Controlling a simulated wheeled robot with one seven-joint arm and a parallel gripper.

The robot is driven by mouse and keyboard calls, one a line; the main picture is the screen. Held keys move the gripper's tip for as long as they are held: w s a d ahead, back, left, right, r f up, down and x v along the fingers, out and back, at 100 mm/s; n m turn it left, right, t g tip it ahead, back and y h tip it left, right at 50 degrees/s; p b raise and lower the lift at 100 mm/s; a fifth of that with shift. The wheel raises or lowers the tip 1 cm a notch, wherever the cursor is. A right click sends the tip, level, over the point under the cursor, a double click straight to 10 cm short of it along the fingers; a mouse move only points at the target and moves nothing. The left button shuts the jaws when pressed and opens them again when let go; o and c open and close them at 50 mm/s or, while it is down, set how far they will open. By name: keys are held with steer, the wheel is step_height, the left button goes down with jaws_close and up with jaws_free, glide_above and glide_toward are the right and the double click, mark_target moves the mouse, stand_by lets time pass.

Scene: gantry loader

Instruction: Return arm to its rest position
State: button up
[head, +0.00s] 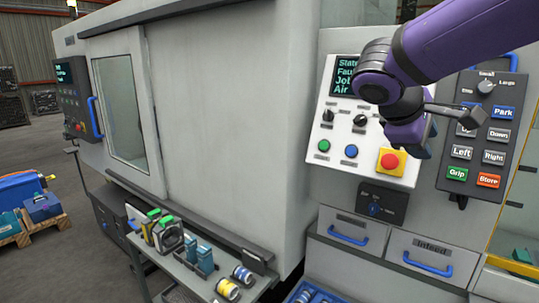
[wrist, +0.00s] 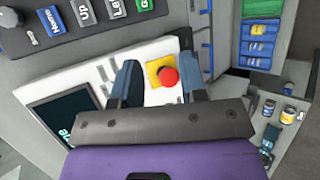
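My gripper (wrist: 160,78) shows in the wrist view with two dark blue fingers spread apart and nothing between them. Beyond the fingers is the white sloped control panel (wrist: 100,68) with a red emergency button on a yellow plate (wrist: 168,77). In the head view my purple arm reaches in from the upper right, and its wrist is in front of the same control panel (head: 324,165). The red button (head: 390,161) is visible just below the wrist. The fingers are mostly hidden behind my wrist there, and I cannot tell their distance from the panel.
A dark keypad (head: 447,187) with labelled buttons hangs right of the panel, partly behind my arm. Grey drawers (head: 427,255) with blue handles are below. A large grey machine (head: 235,110) fills the middle. A side table (head: 193,287) holds tools and cans. Open floor is at left.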

steer(key=s+d+f+m+y, duration=0.1)
steer(key=s+m+y, duration=0.3)
steer(key=s, duration=0.5)
steer(key=s+f+m+t+y, duration=0.1)
steer(key=s+f+m+y, duration=0.3)
steer(key=s, duration=0.4)
steer(key=shift+s+d+m+y, duration=0.3)
steer(key=shift+s+d+y, duration=0.05)
steer(key=shift+s+y, duration=0.05)
